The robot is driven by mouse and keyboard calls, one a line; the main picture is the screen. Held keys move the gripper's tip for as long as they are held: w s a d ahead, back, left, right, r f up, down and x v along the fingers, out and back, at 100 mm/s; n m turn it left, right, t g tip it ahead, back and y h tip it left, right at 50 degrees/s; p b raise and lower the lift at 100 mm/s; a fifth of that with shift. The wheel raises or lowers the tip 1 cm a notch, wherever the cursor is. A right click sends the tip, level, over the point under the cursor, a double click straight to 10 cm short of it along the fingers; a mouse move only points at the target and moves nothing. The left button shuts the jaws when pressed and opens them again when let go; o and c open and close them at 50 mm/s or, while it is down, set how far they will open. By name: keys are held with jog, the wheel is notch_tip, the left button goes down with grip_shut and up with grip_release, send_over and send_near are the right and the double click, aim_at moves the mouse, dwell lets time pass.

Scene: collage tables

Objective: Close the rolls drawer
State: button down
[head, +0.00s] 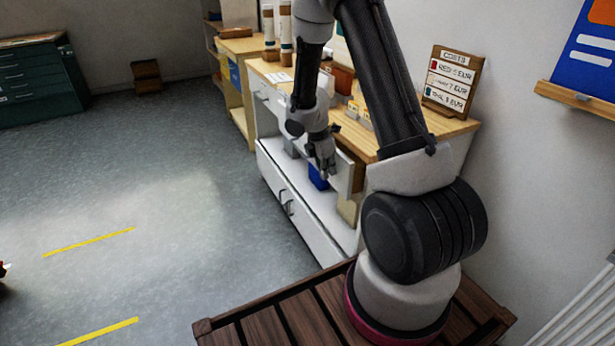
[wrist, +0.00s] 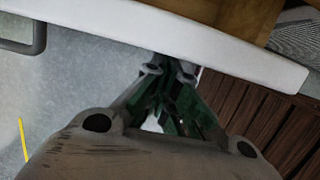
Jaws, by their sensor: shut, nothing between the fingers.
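A white-fronted cabinet (head: 268,112) stands under a wooden counter in the head view. A long white drawer front (head: 305,226) with a dark handle (head: 286,201) stands out low on it; I cannot read which drawer is the rolls drawer. My gripper (head: 325,168) points down in front of the cabinet, and its fingers are shut and empty. In the wrist view the fingertips (wrist: 168,68) lie close to the edge of a white drawer panel (wrist: 130,28); I cannot tell whether they touch. A dark handle (wrist: 22,44) shows at upper left.
A blue object (head: 317,177) is beside my gripper. The counter top (head: 452,128) carries a price sign (head: 453,78) and small boxes. A dark green cabinet (head: 42,80) stands at the far left.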

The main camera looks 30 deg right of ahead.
aim_at(339, 166)
jog(key=shift+d, duration=2.3)
jog(key=shift+a, duration=0.15)
jog(key=a+r, duration=0.6)
jog(key=r, duration=0.3)
jog(key=shift+a+r, duration=0.2)
jog(key=shift+r, duration=0.2)
